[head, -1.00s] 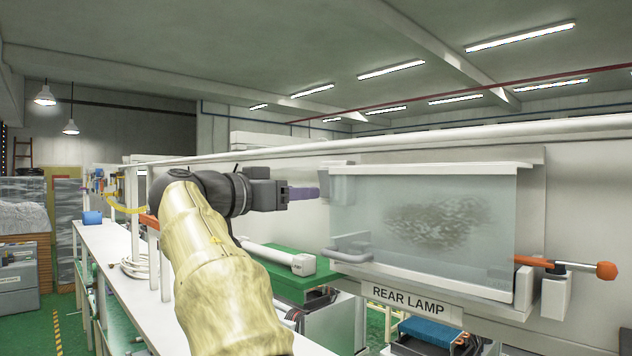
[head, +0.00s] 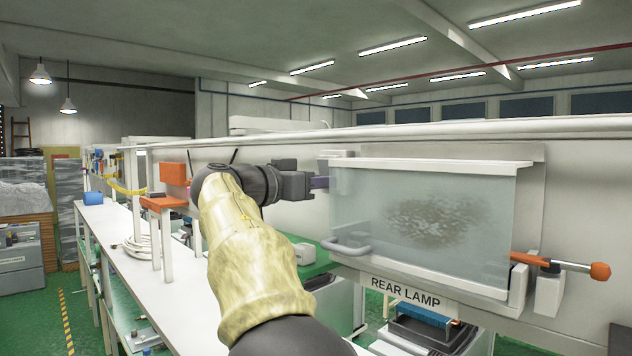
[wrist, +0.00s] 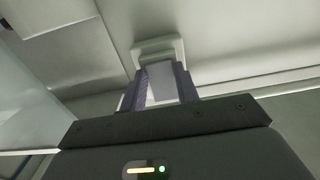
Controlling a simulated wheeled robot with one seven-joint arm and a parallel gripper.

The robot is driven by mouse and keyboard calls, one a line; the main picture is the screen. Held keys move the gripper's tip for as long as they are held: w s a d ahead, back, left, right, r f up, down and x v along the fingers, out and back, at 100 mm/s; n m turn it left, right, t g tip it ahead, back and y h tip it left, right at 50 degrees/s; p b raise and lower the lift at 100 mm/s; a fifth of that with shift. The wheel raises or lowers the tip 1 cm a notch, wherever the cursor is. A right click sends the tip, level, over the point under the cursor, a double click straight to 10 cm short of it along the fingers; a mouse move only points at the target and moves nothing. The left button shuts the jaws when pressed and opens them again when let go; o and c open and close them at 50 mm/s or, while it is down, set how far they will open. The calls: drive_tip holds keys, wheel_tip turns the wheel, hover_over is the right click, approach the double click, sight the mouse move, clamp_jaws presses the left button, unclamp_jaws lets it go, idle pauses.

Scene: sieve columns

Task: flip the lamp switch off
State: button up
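A pale wall box (head: 337,154), likely the switch housing, sits at the upper left corner of the clear panel in the head view. In the wrist view a square white plate (wrist: 158,48) lies just beyond my fingertips, with a pale block (wrist: 161,84) between the fingers. My gripper (head: 319,182) points right at the panel's left edge, just below the box. Its two purple fingers (wrist: 160,88) are apart, on either side of the pale block. I cannot tell whether they touch it. The switch's position cannot be read. A "REAR LAMP" label (head: 405,291) is below the panel.
The clear panel (head: 430,225) with a dark smudge and a grey handle (head: 346,247) stands close right of my gripper. An orange-tipped lever (head: 562,264) sticks out at its right. A white bench (head: 118,240) with an orange fixture (head: 170,190) runs along the left.

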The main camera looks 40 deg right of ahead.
drive_tip(key=shift+r+y, duration=0.1)
drive_tip(key=shift+y, duration=0.2)
drive_tip(key=shift+a+r+y, duration=0.1)
drive_tip(key=shift+r+y, duration=0.15)
drive_tip(key=shift+y, duration=0.4)
drive_tip(key=shift+a+r+y, duration=0.1)
drive_tip(key=shift+r+y, duration=0.1)
drive_tip(key=shift+y, duration=0.45)
drive_tip(key=o, duration=1)
drive_tip(key=shift+a, duration=0.1)
drive_tip(key=v, duration=1.1)
drive_tip(key=shift+a+r, duration=0.15)
drive_tip(key=shift+a, duration=0.2)
drive_tip(key=shift+d, duration=0.1)
